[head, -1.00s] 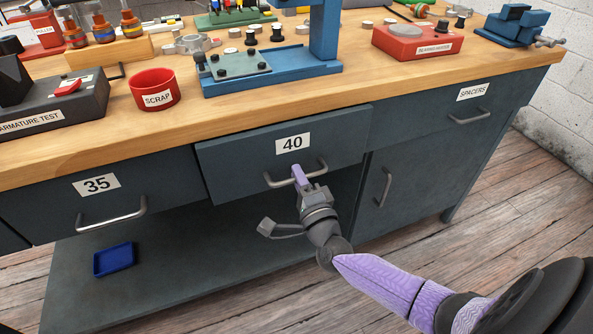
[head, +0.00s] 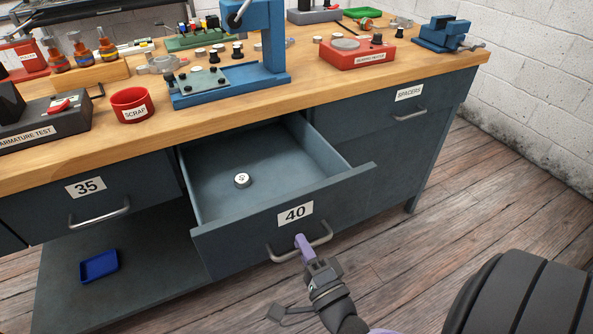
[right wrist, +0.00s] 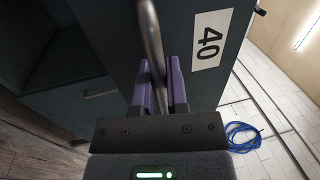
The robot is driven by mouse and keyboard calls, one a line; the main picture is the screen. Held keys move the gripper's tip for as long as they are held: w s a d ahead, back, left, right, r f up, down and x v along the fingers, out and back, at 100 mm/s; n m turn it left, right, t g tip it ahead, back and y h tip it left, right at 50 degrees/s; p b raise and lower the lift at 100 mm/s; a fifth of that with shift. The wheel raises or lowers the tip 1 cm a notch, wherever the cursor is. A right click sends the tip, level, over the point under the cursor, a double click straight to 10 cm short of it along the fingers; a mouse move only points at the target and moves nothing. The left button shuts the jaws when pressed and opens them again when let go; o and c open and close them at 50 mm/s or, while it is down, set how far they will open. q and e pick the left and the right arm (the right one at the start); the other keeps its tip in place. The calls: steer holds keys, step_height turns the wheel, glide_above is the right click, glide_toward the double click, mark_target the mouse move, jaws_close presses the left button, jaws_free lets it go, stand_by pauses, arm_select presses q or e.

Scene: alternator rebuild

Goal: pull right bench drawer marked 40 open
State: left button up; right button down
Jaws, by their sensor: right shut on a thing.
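The drawer marked 40 (head: 340,200) stands well open below the bench top in the head view. Its grey-blue inside shows, with a small round metal piece marked 5 (head: 242,180) lying on its floor. My right gripper (head: 302,247) is shut on the bar handle (head: 283,256) at the drawer's front, below the 40 label. In the right wrist view the purple fingers (right wrist: 160,85) sit on either side of the handle bar (right wrist: 152,40), and the 40 label (right wrist: 208,42) is beside them. My left gripper is not in view.
The drawer marked 35 (head: 150,200) is shut on the left, and the spacers drawer (head: 380,115) is shut on the right. A blue tray (head: 99,265) lies on the lower shelf. A red scrap cup (head: 132,104) and a blue press (head: 230,88) stand on the bench. Wooden floor is clear in front.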

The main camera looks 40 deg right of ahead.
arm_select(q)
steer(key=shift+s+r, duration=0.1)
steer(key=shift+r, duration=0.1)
arm_select(e)
steer(key=shift+s+a, duration=0.2)
steer(key=shift+s, duration=0.5)
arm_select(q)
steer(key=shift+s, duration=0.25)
arm_select(e)
steer(key=c, duration=0.7)
jaws_free()
arm_select(q)
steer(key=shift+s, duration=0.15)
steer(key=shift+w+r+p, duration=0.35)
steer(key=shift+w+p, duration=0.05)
steer(key=shift+p, duration=0.05)
arm_select(e)
steer(key=v, duration=1)
